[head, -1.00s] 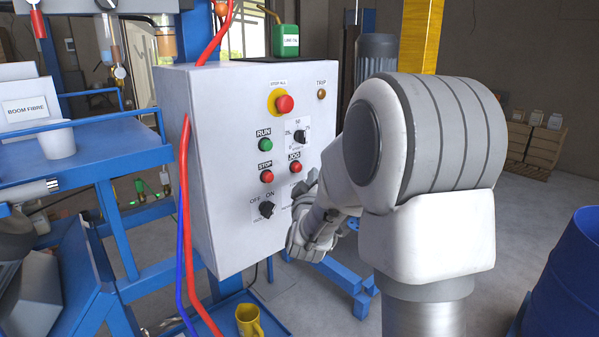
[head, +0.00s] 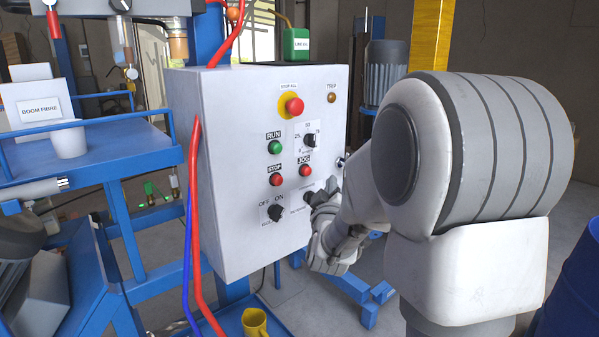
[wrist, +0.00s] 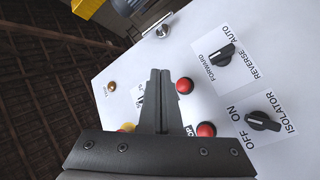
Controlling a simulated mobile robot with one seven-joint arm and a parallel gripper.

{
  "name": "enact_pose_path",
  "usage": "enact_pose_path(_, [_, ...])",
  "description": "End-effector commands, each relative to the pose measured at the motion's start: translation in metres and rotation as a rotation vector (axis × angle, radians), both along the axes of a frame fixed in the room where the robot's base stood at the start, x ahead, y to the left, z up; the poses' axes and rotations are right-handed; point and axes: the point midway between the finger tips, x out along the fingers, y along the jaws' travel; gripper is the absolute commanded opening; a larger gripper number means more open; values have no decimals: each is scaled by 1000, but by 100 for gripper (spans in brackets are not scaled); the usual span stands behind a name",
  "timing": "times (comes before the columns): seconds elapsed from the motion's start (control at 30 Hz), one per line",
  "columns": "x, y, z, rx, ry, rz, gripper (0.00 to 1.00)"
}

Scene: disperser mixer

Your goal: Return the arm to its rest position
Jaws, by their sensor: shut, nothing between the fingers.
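My gripper (head: 322,196) is in front of the lower right part of a white control panel (head: 222,140) in the head view. In the wrist view its two dark fingers (wrist: 160,75) are pressed together with nothing between them. The fingers stand over the panel face; whether they touch it I cannot tell. The forward/reverse selector (wrist: 222,55) and the isolator switch (wrist: 262,121) show clear to the right of the fingers in the wrist view. In the head view the gripper partly covers the area around the forward/reverse selector. My white arm fills the right side.
Panel controls include the emergency stop (head: 294,106), green run button (head: 275,147) and red jog button (head: 305,171). Red hoses (head: 194,230) hang at the panel's left. A blue drum (head: 578,285) stands at the right edge, a yellow jug (head: 255,323) below. Floor beyond the panel looks open.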

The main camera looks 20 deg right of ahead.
Motion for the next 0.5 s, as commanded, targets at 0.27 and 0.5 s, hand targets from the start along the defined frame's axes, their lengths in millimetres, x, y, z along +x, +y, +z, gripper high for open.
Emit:
enact_pose_path(0.27, [-2, 10, 3, 43, 18, 32, 0])
enact_pose_path(0.5, [-25, 63, 6, 275, 153, 169, 0])
